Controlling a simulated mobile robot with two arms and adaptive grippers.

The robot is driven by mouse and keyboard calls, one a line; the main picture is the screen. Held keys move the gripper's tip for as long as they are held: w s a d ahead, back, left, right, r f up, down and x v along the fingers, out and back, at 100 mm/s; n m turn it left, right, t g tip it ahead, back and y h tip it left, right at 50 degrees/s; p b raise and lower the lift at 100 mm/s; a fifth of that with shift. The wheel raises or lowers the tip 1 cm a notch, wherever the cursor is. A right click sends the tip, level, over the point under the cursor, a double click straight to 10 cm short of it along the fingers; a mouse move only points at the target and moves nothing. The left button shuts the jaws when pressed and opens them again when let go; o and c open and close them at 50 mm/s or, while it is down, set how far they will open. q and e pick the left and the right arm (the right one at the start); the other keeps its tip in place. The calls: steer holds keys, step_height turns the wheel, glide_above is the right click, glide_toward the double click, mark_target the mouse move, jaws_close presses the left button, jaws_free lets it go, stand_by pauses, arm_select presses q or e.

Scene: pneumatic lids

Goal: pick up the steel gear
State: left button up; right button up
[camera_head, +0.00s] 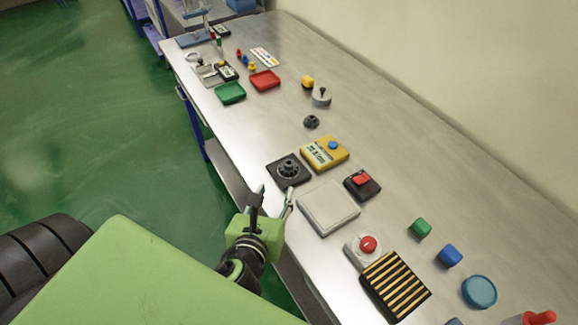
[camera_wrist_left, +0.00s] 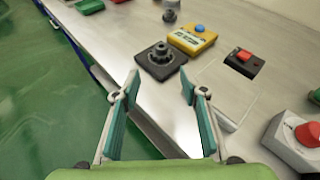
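The left wrist view also shows this part (camera_wrist_left: 160,52) ahead of the fingertips. A second, smaller grey gear-like part (camera_head: 312,121) stands on bare table farther back; it also shows in the left wrist view (camera_wrist_left: 170,14). I cannot tell for certain which one is the steel gear. My left gripper (camera_head: 274,192) is open and empty, just in front of the black base at the table edge, its fingers (camera_wrist_left: 160,88) spread apart. My right gripper is out of view.
A yellow device with a blue button (camera_head: 325,154) stands right behind the black base. A pale square plate (camera_head: 328,207) lies to its right. A black box with a red switch (camera_head: 362,184) and a red-button box (camera_head: 368,246) stand farther right.

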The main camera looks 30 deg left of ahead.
arm_select(q)
steer(key=shift+w+d+r+m, duration=0.1)
steer(key=shift+d+r+m, duration=0.1)
steer(key=shift+m, duration=0.2)
steer(key=shift+w+a, duration=0.1)
steer(key=shift+w, duration=0.15)
steer(key=p, duration=0.1)
glide_toward(288, 164)
steer(key=x, duration=0.3)
steer(key=shift+w, duration=0.35)
steer(key=shift+w+a+f+p, duration=0.2)
steer(key=shift+w+p, duration=0.2)
steer(key=shift+w, duration=0.05)
steer(key=p+x, duration=0.1)
steer(key=x, duration=0.3)
steer(key=shift+w+f, duration=0.15)
steer(key=shift+f, duration=0.05)
steer(key=c, duration=0.9)
steer(key=shift+r, duration=0.1)
steer(key=shift+c, duration=0.9)
